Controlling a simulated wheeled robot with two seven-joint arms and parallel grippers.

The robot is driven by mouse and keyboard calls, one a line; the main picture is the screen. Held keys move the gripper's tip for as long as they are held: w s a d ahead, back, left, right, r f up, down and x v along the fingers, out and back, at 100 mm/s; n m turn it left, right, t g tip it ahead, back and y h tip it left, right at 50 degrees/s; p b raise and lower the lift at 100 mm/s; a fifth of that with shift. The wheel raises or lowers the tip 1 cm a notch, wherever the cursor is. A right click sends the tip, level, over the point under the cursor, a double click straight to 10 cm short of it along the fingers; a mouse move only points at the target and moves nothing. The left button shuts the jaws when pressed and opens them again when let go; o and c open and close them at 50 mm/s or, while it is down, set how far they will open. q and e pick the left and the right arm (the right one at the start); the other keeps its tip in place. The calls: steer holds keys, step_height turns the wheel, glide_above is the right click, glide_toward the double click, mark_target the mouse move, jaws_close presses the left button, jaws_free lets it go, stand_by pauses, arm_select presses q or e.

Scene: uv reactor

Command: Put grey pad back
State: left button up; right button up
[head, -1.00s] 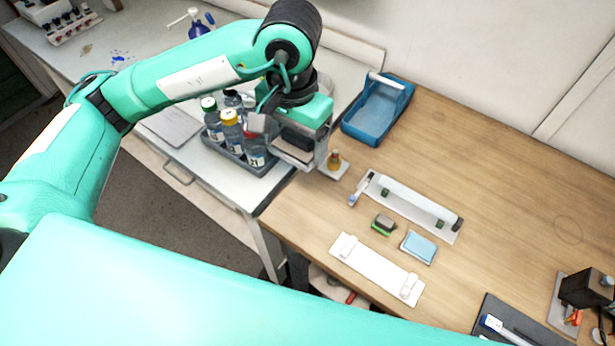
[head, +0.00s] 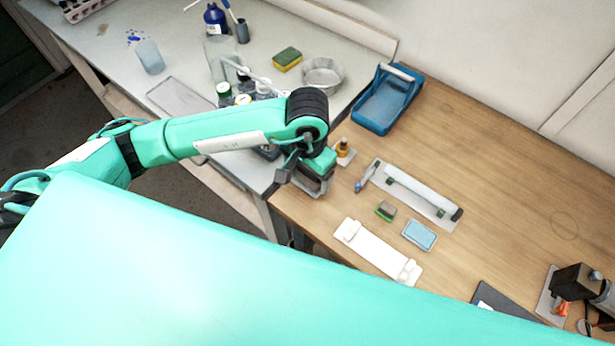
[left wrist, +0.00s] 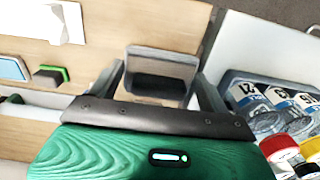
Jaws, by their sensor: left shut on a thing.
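My left gripper (head: 312,188) is over the near left edge of the wooden table in the head view, just right of the bottle tray. In the left wrist view its two fingers are shut on a grey block, which I take to be the grey pad (left wrist: 160,72). In the head view the arm and gripper mostly hide this pad. A small dark pad with a green edge (head: 386,210) lies on the table to the right, beside a light blue pad (head: 419,234). My right gripper is not in view.
A white plate with two raised clips (head: 378,252) and a long grey-white rack (head: 418,195) lie on the wooden table. A small amber bottle (head: 343,148) stands behind my gripper, near a blue tray (head: 386,98). The table's right middle is clear.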

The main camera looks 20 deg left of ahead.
mark_target(307, 177)
arm_select(q)
steer(key=shift+f, duration=0.25)
step_height(307, 177, down, 4)
steer(key=shift+r+p, duration=0.2)
steer(key=shift+p, duration=0.35)
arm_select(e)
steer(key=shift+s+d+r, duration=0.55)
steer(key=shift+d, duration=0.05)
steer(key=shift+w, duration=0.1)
arm_select(q)
steer(key=shift+f+b, duration=0.25)
steer(key=shift+b, duration=0.1)
steer(key=o, duration=0.9)
steer(key=shift+c, duration=0.2)
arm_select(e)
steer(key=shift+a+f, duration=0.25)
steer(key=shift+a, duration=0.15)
arm_select(q)
steer(key=shift+r, duration=0.15)
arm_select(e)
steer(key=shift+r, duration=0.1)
